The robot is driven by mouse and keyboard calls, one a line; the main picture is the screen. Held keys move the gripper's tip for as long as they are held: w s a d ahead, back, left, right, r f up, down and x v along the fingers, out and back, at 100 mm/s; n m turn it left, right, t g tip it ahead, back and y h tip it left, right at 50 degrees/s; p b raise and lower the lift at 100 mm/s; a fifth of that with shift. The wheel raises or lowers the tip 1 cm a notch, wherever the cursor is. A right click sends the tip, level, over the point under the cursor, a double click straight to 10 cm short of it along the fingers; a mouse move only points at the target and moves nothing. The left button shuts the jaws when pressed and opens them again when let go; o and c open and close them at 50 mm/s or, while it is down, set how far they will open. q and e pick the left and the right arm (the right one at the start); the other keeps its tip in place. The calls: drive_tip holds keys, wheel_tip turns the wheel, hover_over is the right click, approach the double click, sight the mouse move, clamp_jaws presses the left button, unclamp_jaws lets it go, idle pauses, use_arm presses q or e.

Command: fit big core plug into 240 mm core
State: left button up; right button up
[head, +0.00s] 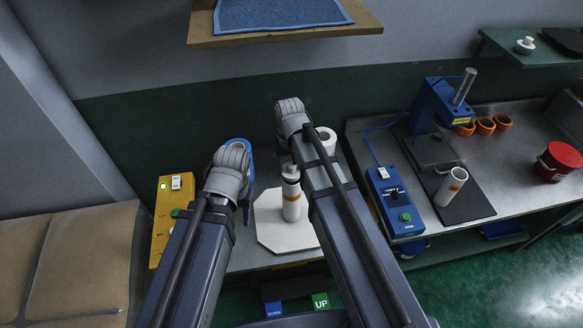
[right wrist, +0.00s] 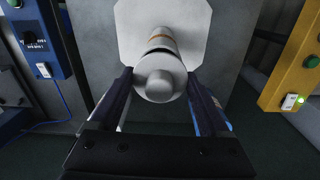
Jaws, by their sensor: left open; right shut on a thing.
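The 240 mm core (head: 291,205), a white tube with an orange band, stands upright on a pale octagonal plate (head: 268,232). The big core plug (right wrist: 160,82), a white disc with a round knob, is at the core's upper end. My right gripper (right wrist: 160,76) is shut on the plug, one finger on each side. The plug is in line with the core in the right wrist view, but I cannot tell whether it is seated or just above. My left gripper (head: 246,207) is open, left of the core; its fingers are mostly hidden by its wrist.
A yellow control box (head: 172,215) stands left of the plate. A blue button box (head: 394,203) and a blue press (head: 437,107) are on the right bench. Another banded white tube (head: 451,186) is by the press. A shelf (head: 285,36) juts out above.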

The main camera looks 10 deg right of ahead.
drive_tip(key=shift+f+b, duration=0.85)
drive_tip(key=shift+s+f, duration=0.1)
drive_tip(key=shift+s, duration=0.1)
drive_tip(key=shift+s+f+b, duration=0.25)
drive_tip(key=shift+b, duration=0.3)
drive_tip(key=shift+f, duration=0.1)
drive_tip(key=shift+w+d+f, duration=0.1)
drive_tip(key=shift+w+f, duration=0.2)
drive_tip(key=shift+w+f+b, duration=0.2)
drive_tip(key=shift+w+b, duration=0.05)
drive_tip(key=shift+b, duration=0.05)
drive_tip(key=shift+c, duration=1.4)
drive_tip(key=shift+s+r, duration=0.2)
drive_tip(key=shift+w, duration=0.1)
